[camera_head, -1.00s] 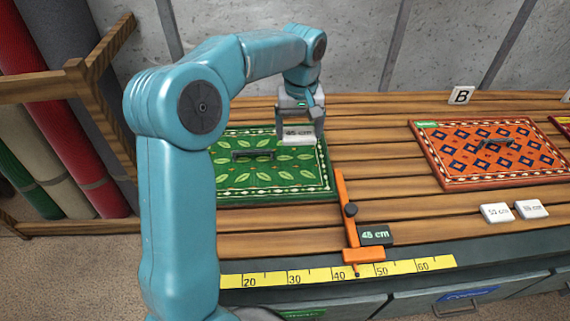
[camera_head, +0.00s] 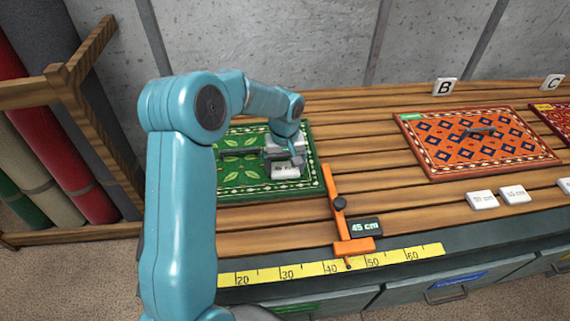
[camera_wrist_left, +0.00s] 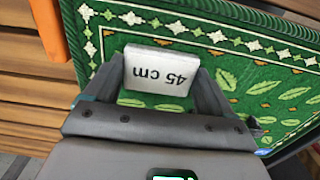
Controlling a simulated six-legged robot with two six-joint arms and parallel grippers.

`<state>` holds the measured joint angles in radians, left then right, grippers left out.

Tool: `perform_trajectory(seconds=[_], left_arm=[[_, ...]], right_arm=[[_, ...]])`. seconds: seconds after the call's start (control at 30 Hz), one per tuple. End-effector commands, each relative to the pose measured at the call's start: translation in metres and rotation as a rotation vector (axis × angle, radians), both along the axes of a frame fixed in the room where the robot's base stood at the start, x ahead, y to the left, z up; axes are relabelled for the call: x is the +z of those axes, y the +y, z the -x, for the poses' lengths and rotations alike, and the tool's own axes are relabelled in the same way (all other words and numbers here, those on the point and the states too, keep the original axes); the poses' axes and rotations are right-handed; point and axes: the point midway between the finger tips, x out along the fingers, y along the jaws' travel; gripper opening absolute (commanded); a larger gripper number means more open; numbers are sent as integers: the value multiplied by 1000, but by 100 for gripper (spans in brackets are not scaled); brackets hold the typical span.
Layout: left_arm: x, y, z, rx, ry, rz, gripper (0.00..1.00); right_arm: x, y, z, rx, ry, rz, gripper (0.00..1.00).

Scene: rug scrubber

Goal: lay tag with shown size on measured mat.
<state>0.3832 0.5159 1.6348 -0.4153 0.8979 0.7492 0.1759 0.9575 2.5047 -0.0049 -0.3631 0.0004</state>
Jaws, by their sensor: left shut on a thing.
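The green leaf-patterned mat (camera_head: 240,180) lies on the slatted table at the left, partly hidden by my left arm. My left gripper (camera_head: 284,168) is over the mat's right part, shut on a white tag (camera_head: 285,172). In the left wrist view the tag (camera_wrist_left: 158,72) reads "45 cm" between the fingers, with the green mat (camera_wrist_left: 255,80) below it. I cannot tell whether the tag touches the mat. The orange slide gauge (camera_head: 338,210) stands right of the mat, and its dark display (camera_head: 364,228) reads "45 cm". My right gripper is not in view.
A yellow ruler (camera_head: 300,272) runs along the table's front edge. An orange patterned mat (camera_head: 475,143) lies to the right, with two white tags (camera_head: 481,199) (camera_head: 514,194) before it. Letter blocks B (camera_head: 444,87) and C (camera_head: 552,83) stand behind. Rolled rugs (camera_head: 50,150) stand at the left.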

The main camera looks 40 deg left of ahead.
Motion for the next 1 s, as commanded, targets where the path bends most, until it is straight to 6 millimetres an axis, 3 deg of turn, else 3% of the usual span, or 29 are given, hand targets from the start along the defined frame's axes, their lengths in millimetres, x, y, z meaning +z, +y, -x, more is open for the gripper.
perform_trajectory(seconds=[0.17, 0.2, 0.23, 0.57, 1.0], left_arm=[[-5, 0, 0, 0, 0, 0, 55], [-4, 0, 0, 0, 0, 0, 90], [-3, 0, 0, 0, 0, 0, 100], [5, 0, -1, 0, -2, -1, 100], [98, 0, -1, 0, -5, -1, 100]], right_arm=[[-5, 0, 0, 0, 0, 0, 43], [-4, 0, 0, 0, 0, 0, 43], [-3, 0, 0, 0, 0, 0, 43], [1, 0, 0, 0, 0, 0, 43], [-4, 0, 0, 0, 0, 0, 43]])
